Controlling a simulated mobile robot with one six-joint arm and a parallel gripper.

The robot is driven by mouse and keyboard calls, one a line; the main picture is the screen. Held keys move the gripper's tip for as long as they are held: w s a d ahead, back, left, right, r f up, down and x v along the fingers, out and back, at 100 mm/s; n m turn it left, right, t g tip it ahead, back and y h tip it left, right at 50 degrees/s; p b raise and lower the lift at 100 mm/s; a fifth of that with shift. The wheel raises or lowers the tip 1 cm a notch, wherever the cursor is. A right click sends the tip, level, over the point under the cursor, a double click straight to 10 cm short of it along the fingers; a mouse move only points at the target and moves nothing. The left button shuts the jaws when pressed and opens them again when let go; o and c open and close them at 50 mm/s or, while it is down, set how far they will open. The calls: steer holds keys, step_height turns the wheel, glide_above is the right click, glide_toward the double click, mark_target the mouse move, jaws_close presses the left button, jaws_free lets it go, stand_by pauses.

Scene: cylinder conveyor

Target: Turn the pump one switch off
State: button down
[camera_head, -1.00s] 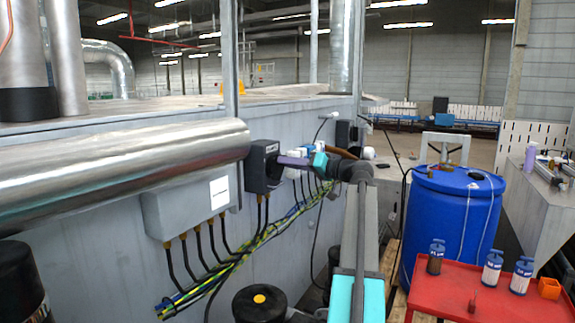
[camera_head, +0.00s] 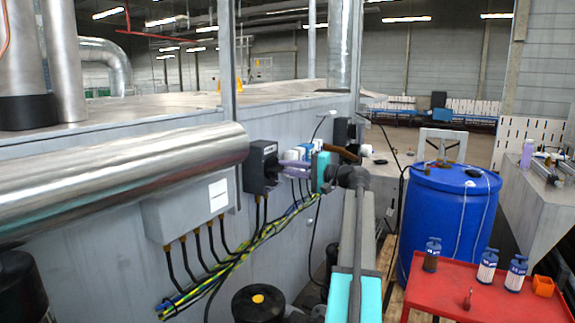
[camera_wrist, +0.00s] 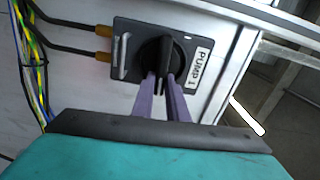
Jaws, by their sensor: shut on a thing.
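The pump one switch is a dark box (camera_head: 257,167) on the grey wall, left of centre in the head view. In the wrist view its box (camera_wrist: 124,75) carries a white "PUMP 1" label (camera_wrist: 197,67) and a black round rotary knob (camera_wrist: 166,50) with a raised grip bar. My gripper (camera_wrist: 162,80) has its purple fingers on both sides of the knob's bar and is shut on it. In the head view my gripper (camera_head: 275,166) reaches the box's front from the right. The fingers partly cover the knob's lower part.
A grey junction box (camera_head: 185,215) with cables hangs left of the switch, under a large metal pipe (camera_head: 120,170). Cable bundles (camera_head: 235,250) run below. A blue barrel (camera_head: 445,225) and a red table (camera_head: 460,300) stand at right.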

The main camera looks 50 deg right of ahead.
steer(key=shift+f+m, duration=0.15)
steer(key=shift+m, duration=0.35)
steer(key=c, duration=1.7)
jaws_free()
steer(key=shift+c, duration=0.2)
steer(key=shift+s, duration=0.1)
steer(key=b+v, duration=0.3)
steer(key=v, duration=1)
steer(key=shift+s, duration=0.4)
steer(key=shift+d, duration=0.1)
